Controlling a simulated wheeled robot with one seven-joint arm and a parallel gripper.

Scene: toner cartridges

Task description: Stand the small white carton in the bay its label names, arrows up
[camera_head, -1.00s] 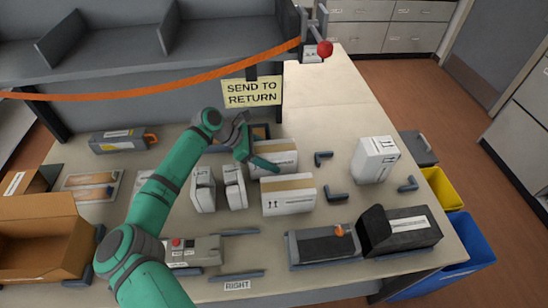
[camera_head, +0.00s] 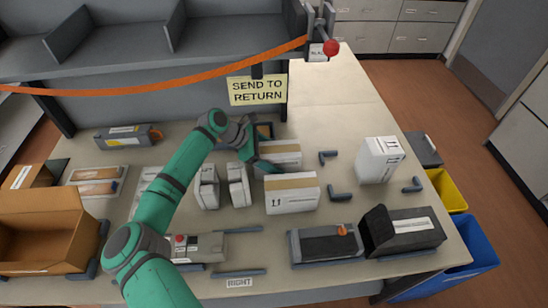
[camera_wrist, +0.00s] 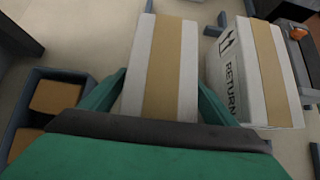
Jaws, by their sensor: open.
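A small white carton with a tan tape strip (camera_head: 284,159) lies at the back middle of the table. In the wrist view this carton (camera_wrist: 158,75) is between my fingers, which stand along its two long sides. My gripper (camera_head: 258,160) is open there; I cannot tell whether the fingers touch it. A second taped white carton (camera_head: 292,199) lies just in front, with arrows on its face; in the wrist view it (camera_wrist: 250,70) shows arrows and "RETURN". A yellow sign (camera_head: 258,91) reads "SEND TO RETURN".
Two narrow white cartons stand left of them (camera_head: 207,190) (camera_head: 239,188). A larger white carton (camera_head: 379,162) stands right. Dark corner brackets (camera_head: 340,193) mark the table. A dark tray with brown boxes (camera_wrist: 30,85) is behind. A "RIGHT" label (camera_head: 239,283) lies in front. An orange strap (camera_head: 170,82) crosses above.

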